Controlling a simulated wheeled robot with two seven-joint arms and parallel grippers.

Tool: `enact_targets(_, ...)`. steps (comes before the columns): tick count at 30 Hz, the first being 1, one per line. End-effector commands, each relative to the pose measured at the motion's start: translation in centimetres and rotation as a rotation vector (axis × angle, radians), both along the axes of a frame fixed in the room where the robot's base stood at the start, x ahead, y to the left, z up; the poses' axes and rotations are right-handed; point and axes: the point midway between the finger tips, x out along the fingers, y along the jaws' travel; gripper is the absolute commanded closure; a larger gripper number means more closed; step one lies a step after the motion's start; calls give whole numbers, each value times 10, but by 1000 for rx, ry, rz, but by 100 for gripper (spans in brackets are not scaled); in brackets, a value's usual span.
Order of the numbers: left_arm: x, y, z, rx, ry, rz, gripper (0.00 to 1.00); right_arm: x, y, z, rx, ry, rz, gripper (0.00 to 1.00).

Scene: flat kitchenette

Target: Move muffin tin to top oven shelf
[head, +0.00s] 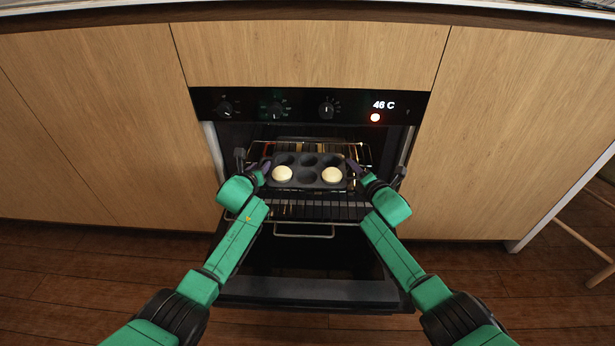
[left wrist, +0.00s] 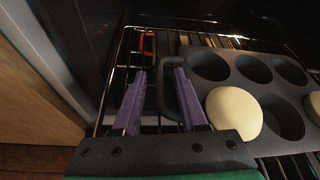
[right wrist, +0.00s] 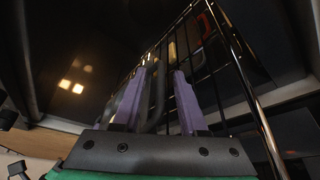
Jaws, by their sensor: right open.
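The dark muffin tin (head: 308,183) is at the oven opening, over wire racks, with two pale muffins (head: 282,174) (head: 331,175) in its front corner cups. The tin also shows in the left wrist view (left wrist: 223,87). I cannot tell whether it touches the wires. My left gripper (head: 265,168) is open at the tin's left end. In the left wrist view its purple fingers (left wrist: 157,85) stand on either side of the tin's handle, with gaps. My right gripper (head: 355,168) is open at the right end. In the right wrist view, a dark curved bar shows between its fingers (right wrist: 160,88).
The oven door (head: 310,290) is folded down in front. A wire rack (head: 310,211) extends out below the tin, and another rack (head: 325,146) shows farther inside. The control panel (head: 310,104) is above the opening. Wooden cabinets (head: 505,130) flank the oven.

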Motion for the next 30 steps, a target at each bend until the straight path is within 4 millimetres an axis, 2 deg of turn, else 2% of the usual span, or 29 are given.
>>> enact_targets(4,-7,3,3,1,-2,2,58,0,0,0,0,0,0,58)
enact_targets(7,-20,3,8,3,-2,-1,58,0,0,0,0,0,0,58)
enact_targets(18,-91,9,35,3,2,-1,58,0,0,0,0,0,0,58)
enact_targets(21,-104,11,41,2,1,0,58,0,0,0,0,0,0,58)
enact_targets(26,-112,11,44,0,2,1,58,-2,-1,0,-1,0,0,58)
enact_targets(30,-111,11,45,0,1,1,58,-13,-6,2,-2,0,0,58)
